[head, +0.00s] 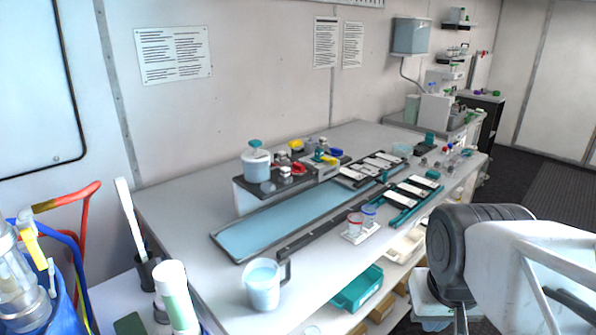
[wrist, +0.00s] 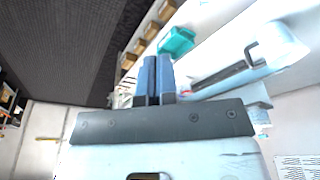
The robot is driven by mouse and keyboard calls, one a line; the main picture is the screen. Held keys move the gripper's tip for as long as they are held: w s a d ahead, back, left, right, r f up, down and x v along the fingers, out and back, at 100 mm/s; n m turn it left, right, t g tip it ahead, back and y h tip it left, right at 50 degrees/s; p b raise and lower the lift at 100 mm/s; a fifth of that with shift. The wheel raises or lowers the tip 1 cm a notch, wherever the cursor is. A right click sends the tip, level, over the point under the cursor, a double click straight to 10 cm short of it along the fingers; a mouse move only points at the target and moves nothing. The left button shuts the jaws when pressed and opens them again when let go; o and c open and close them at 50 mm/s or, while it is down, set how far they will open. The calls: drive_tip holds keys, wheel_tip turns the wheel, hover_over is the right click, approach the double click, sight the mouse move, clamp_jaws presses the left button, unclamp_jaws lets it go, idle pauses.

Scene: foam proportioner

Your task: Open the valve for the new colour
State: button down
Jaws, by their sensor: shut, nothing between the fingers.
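A raised dark platform (head: 250,188) near the back of the white bench carries a manifold with small coloured valve handles. A red handle (head: 299,169), a yellow handle (head: 296,145) and a blue handle (head: 335,151) show in the head view. A white tub with a teal knob (head: 256,165) stands at the platform's left end. I cannot tell which valve is for the new colour, nor how any handle is set. My gripper, with blue fingers (wrist: 152,62), is shut and empty in the wrist view, far from the valves. The head view shows my arm at the right.
A jug (head: 263,285) stands at the bench's front, behind a long blue tray (head: 285,222) lies flat. A teal bin (head: 358,288) sits on the shelf below. Dark floor (wrist: 60,45) is free.

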drive_tip(key=c, duration=1.8)
unclamp_jaws()
